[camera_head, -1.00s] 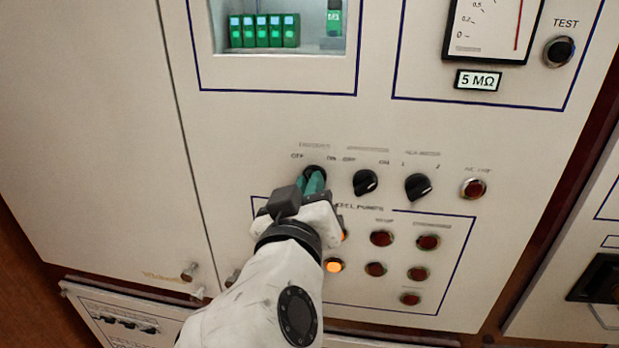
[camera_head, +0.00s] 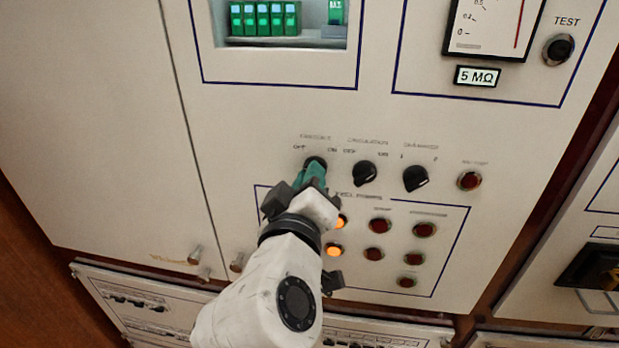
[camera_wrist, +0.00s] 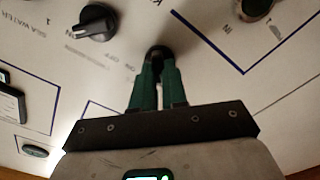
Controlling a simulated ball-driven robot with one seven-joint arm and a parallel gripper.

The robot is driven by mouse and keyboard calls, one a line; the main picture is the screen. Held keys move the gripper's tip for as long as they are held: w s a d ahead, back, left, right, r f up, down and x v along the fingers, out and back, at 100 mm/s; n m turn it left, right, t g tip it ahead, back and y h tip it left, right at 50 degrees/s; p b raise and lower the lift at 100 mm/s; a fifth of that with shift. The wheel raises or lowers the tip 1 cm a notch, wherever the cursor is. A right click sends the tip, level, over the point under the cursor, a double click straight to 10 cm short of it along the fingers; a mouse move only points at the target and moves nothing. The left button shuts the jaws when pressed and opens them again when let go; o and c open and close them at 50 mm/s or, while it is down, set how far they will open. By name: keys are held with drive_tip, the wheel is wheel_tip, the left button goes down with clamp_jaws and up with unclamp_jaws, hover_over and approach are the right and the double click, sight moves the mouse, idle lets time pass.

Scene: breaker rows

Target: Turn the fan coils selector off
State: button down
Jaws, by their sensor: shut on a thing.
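The leftmost black rotary selector (camera_head: 315,161) sits under a small blurred label with OFF and ON marks; this appears to be the fan coils selector. My gripper (camera_head: 314,173) is at it, its green fingers shut on the knob from below. In the wrist view, the selector (camera_wrist: 157,52) shows dark between the two fingertips (camera_wrist: 158,66). The fingers hide most of the knob, so I cannot tell which way its pointer faces.
Two more black selectors, the middle one (camera_head: 364,174) and the right one (camera_head: 416,179), stand to the right. A red lamp (camera_head: 469,181) is beyond them. Several red and orange lamps (camera_head: 380,226) sit below in a blue-outlined box, close to my wrist. A meter (camera_head: 492,28) is above.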

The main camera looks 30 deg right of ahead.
drive_tip(key=shift+a, duration=0.1)
drive_tip(key=c, duration=1.2)
unclamp_jaws()
drive_tip(key=shift+o, duration=0.2)
drive_tip(key=b+v, duration=0.2)
drive_tip(key=v, duration=0.8)
drive_tip(key=shift+s+a+b, duration=0.2)
drive_tip(key=shift+s+b, duration=0.1)
drive_tip(key=shift+b, duration=0.1)
drive_tip(key=s+d+f+g+y, duration=0.1)
drive_tip(key=d+f+g, duration=0.1)
drive_tip(key=d+f, duration=0.35)
drive_tip(key=d+f+g+y, duration=0.2)
drive_tip(key=f, duration=0.7)
drive_tip(key=s+d+f+g+y, duration=0.1)
drive_tip(key=d+f+g, duration=0.15)
drive_tip(key=f, duration=0.55)
drive_tip(key=s+d+f+m+g+y, duration=0.1)
drive_tip(key=s+d+f+g+y, duration=0.1)
drive_tip(key=s+f, duration=0.7)
drive_tip(key=s+d+f+m+g+y, duration=0.1)
drive_tip(key=s+d+f+g+y, duration=0.2)
drive_tip(key=s+f, duration=0.6)
drive_tip(key=shift+s+f+m+g+y, duration=0.4)
drive_tip(key=shift+f+g+y, duration=0.3)
drive_tip(key=shift+g, duration=0.35)
